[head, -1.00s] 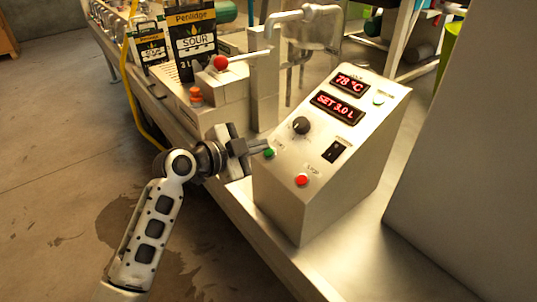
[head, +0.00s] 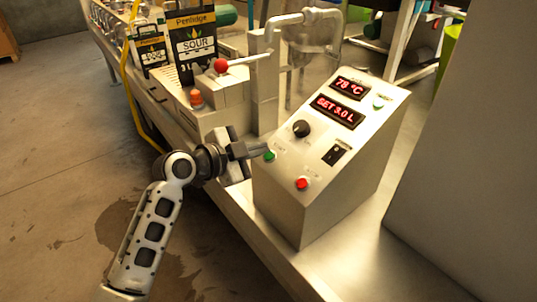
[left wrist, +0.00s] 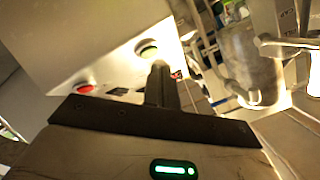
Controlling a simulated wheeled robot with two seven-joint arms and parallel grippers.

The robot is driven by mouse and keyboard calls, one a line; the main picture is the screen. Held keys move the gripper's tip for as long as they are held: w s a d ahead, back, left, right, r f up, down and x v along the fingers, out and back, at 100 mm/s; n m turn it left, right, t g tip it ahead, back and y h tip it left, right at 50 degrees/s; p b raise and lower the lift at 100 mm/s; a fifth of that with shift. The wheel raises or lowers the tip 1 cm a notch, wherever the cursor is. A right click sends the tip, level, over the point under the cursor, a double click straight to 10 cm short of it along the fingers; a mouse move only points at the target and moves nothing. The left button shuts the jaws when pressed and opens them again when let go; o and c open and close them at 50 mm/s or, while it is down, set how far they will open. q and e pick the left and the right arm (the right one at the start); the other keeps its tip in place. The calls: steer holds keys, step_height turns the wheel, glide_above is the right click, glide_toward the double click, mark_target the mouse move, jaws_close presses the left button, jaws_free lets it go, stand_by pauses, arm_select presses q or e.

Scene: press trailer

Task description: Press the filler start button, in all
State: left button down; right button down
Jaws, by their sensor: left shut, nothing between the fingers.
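The control box (head: 285,205) has a sloped panel with a green start button (head: 269,156) at its left edge and a red button (head: 302,183) below it. My left gripper (head: 260,150) is shut and empty, its fingertips right at the green button. In the left wrist view the closed fingertips (left wrist: 160,66) lie just beside the pale green button (left wrist: 147,50); I cannot tell whether they touch it. The red button also shows there (left wrist: 85,87). My right gripper is not in view.
The panel also carries a black knob (head: 301,128), a rocker switch (head: 336,153), a small green light (head: 379,102) and red displays reading 78 °C (head: 350,87) and SET 3.0 L (head: 335,110). Behind stand a red-knobbed lever (head: 221,66) and a Penlidge SOUR carton (head: 193,45).

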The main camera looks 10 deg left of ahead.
arm_select(q)
steer(key=shift+f, duration=0.15)
arm_select(e)
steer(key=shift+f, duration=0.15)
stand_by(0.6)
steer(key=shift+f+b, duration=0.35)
steer(key=shift+b, duration=0.1)
arm_select(q)
steer(key=shift+w+d+f, duration=0.1)
steer(key=shift+w+f, duration=0.1)
steer(key=shift+w+d+f+b, duration=0.1)
steer(key=shift+d+f+b, duration=0.05)
steer(key=shift+f+b, duration=0.3)
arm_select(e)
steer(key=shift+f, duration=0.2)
arm_select(q)
steer(key=shift+r, duration=0.2)
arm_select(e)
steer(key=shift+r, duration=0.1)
arm_select(q)
steer(key=shift+s+a+r+p, duration=0.25)
steer(key=shift+r+p, duration=0.25)
steer(key=shift+p, duration=0.05)
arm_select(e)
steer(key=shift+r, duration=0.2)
